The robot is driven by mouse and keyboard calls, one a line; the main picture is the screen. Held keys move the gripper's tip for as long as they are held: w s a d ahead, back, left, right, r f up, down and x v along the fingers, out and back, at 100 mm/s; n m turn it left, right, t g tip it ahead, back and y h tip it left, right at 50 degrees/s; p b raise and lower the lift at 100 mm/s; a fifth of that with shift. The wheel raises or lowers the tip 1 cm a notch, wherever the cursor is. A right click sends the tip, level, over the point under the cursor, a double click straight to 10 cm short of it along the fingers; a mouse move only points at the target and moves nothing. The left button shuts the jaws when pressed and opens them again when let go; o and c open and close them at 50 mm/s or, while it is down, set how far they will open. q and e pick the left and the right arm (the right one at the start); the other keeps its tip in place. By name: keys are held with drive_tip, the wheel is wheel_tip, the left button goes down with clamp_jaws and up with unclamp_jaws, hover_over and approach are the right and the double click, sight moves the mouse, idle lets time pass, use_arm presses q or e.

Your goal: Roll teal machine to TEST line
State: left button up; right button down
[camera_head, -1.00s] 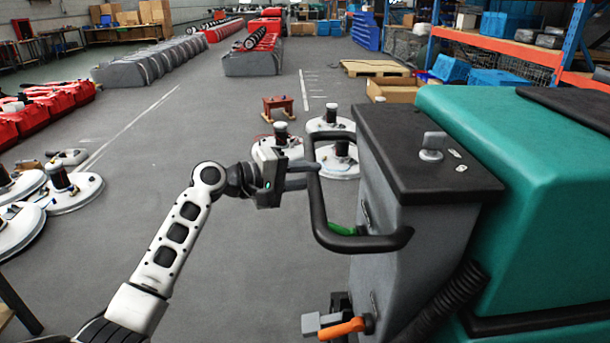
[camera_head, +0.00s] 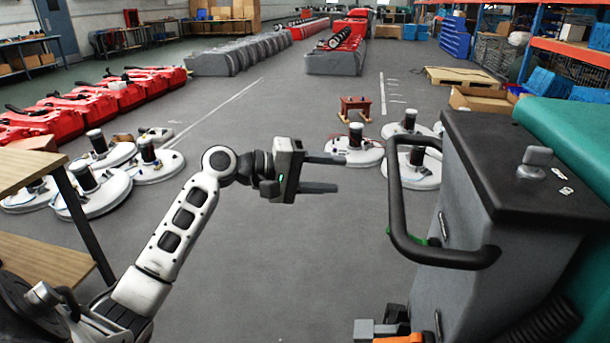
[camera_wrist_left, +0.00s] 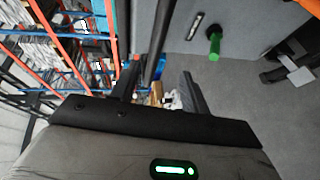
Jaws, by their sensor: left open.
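The teal machine (camera_head: 572,140) stands at the right of the head view, with a dark grey console and a black top. Its black loop handle (camera_head: 397,212) sticks out to the left. My left gripper (camera_head: 336,174) is open and empty, left of the handle with a gap of floor between them. In the left wrist view, my gripper's two fingers (camera_wrist_left: 157,88) are apart, and the black handle bar (camera_wrist_left: 160,40) runs beyond them. A green lever (camera_wrist_left: 214,46) shows on the grey console there. No TEST line marking can be read.
Round white floor-machine heads (camera_head: 152,160) lie at the left, and others (camera_head: 410,165) stand beyond the handle. A small red-brown stool (camera_head: 355,108) stands mid-floor. A wooden bench (camera_head: 45,255) is at near left. The grey floor ahead is open, with white painted lines (camera_head: 225,110).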

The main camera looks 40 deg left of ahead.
use_arm(q)
drive_tip(key=shift+v, duration=2.3)
